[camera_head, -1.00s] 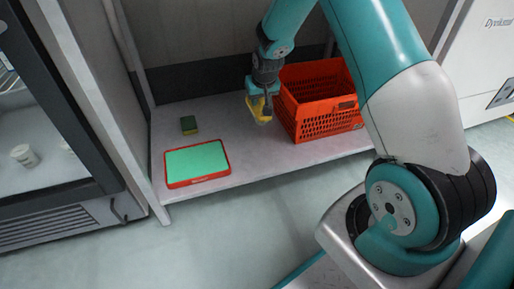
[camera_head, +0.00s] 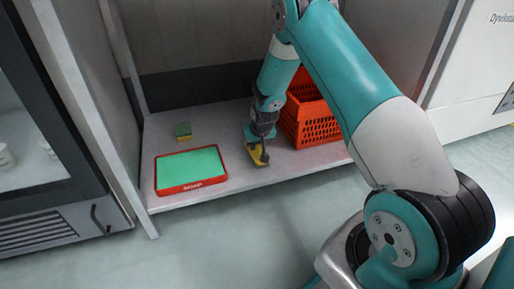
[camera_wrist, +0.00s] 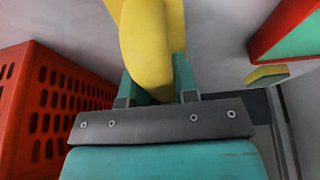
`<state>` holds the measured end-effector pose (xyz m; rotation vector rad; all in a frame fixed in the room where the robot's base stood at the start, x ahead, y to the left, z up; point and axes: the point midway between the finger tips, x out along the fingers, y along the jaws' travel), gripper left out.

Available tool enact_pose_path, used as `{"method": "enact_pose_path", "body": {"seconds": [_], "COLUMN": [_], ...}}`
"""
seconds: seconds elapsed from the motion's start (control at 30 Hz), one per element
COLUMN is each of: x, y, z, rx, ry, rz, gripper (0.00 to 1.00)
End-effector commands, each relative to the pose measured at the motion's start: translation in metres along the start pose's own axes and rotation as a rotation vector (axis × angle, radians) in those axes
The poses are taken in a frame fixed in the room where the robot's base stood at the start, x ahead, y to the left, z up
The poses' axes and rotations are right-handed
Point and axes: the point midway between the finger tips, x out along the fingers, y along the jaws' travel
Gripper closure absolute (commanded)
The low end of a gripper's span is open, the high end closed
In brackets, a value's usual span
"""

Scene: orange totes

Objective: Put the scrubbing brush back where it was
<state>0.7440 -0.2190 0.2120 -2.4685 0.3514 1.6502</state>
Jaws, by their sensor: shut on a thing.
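The yellow scrubbing brush (camera_head: 259,157) is in my gripper (camera_head: 256,142), low over the shelf in front of the orange tote. I cannot tell whether it touches the shelf. In the wrist view the yellow brush (camera_wrist: 150,45) stands between the two teal fingers of my gripper (camera_wrist: 156,82), which are shut on it. The brush's lower end runs out of the wrist view, and the gripper hides part of it in the head view.
The orange tote (camera_head: 318,130) stands close to the right of my gripper, partly behind my arm. A red-rimmed green tray (camera_head: 190,186) and a green-yellow sponge (camera_head: 183,131) lie to the left. Bare shelf (camera_head: 232,135) lies between. A cabinet (camera_head: 60,120) borders the left side.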

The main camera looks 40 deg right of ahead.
Motion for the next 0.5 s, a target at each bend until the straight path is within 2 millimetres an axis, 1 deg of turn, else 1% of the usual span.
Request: {"method": "enact_pose_path", "body": {"seconds": [0.17, 0.3, 0.33, 0.37, 0.4, 0.43, 0.5], "x": [-0.0017, 0.0015, 0.0017, 0.0013, 0.0012, 0.0012, 0.0013], "y": [0.0001, 0.0001, 0.0001, 0.0001, 0.0001, 0.0001, 0.0001], "z": [-0.0016, -0.0002, 0.0000, -0.0002, -0.0002, -0.0002, -0.0001], "rx": [0.000, 0.000, 0.000, 0.000, 0.000, 0.000, 0.000], "ry": [0.003, 0.002, 0.002, 0.002, 0.002, 0.002, 0.002], "rz": [0.000, 0.000, 0.000, 0.000, 0.000, 0.000, 0.000], "gripper": [0.95, 0.95, 0.70, 0.63, 0.54, 0.47, 0.47]}}
